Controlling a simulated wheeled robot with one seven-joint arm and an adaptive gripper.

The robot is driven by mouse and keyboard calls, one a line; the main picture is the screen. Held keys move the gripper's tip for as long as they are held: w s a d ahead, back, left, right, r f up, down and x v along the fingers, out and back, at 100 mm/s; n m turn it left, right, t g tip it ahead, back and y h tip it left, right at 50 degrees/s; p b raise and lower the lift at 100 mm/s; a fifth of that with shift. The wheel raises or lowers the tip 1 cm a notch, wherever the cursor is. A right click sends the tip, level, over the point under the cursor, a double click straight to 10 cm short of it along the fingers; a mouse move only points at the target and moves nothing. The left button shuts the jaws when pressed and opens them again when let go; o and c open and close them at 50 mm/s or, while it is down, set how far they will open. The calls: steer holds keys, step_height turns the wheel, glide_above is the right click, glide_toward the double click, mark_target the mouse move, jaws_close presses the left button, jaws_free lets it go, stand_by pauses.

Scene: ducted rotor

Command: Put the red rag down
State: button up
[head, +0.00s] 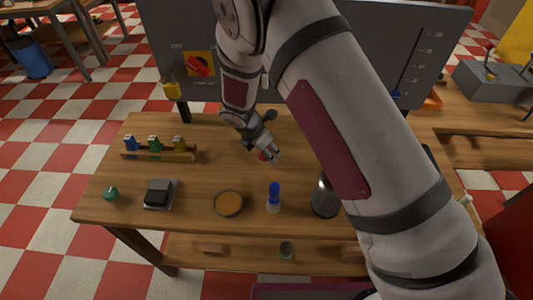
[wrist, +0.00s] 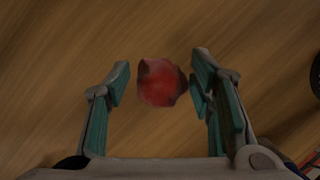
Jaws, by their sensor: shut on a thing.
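The red rag (wrist: 160,83) is a small crumpled bundle with dark patches. In the wrist view it sits between the two teal-padded fingers of my gripper (wrist: 161,66), toward their tips. My gripper is shut on it. In the head view my gripper (head: 272,156) is low over the middle of the wooden table (head: 215,165), toward the back. Only a small bit of the red rag (head: 263,156) shows there beside the fingers. I cannot tell whether the rag touches the tabletop.
In front stand a blue-capped bottle (head: 274,198), a round amber dish (head: 228,203) and a dark metal canister (head: 324,198). A rack of small bottles (head: 160,154) and a black-topped device (head: 160,194) are left. A grey panel (head: 350,60) rises behind. Bare wood surrounds the gripper.

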steer(key=shift+f, duration=1)
steer(key=shift+f, duration=0.25)
steer(key=shift+s+f, duration=0.1)
steer(key=shift+f, duration=0.05)
steer(key=o, duration=1.1)
steer(key=shift+f, duration=0.15)
